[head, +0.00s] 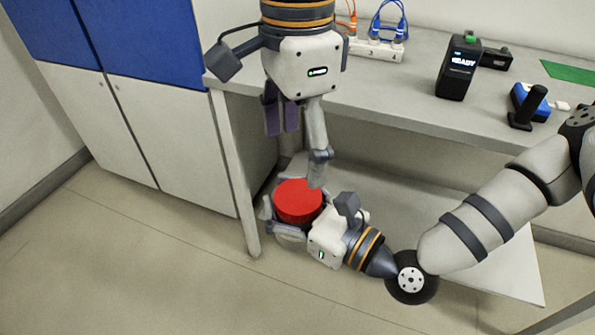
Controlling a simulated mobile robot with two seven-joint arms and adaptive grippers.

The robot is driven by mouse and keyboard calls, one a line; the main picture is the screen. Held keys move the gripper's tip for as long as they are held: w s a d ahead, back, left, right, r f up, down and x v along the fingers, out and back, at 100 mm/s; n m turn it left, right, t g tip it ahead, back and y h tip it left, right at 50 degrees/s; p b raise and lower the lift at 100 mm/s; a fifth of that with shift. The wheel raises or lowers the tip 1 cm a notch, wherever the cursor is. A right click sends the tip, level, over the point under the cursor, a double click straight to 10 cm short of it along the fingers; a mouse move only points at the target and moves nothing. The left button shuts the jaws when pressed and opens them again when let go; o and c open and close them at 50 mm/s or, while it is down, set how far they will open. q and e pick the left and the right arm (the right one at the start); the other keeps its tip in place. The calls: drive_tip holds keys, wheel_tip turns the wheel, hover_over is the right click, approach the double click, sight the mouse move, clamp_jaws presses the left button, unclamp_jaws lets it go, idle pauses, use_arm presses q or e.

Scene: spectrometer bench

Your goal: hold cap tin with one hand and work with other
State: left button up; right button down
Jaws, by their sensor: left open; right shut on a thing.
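The cap tin (298,202) is a round red tin, seen from above near the middle of the head view, in front of the bench's left leg. My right gripper (283,214) comes from the lower right and is shut around the tin's side. The tin's top faces up and looks closed; its lower part is partly hidden by the fingers. My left gripper (298,150) points down above the tin, with its fingers spread and nothing between them. Its right finger reaches close to the tin's far edge; I cannot tell whether it touches.
The grey bench (400,105) holds a power strip (378,49) with orange and blue cables, a black device (459,70) reading READY, a blue item (532,100) beside a black-handled tool (527,110), and a green sheet (570,72). A blue-and-white cabinet (175,140) stands left. Floor in front is clear.

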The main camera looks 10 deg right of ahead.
use_arm(q)
wheel_tip(320, 180, up, 4)
drive_tip(key=shift+r, duration=0.25)
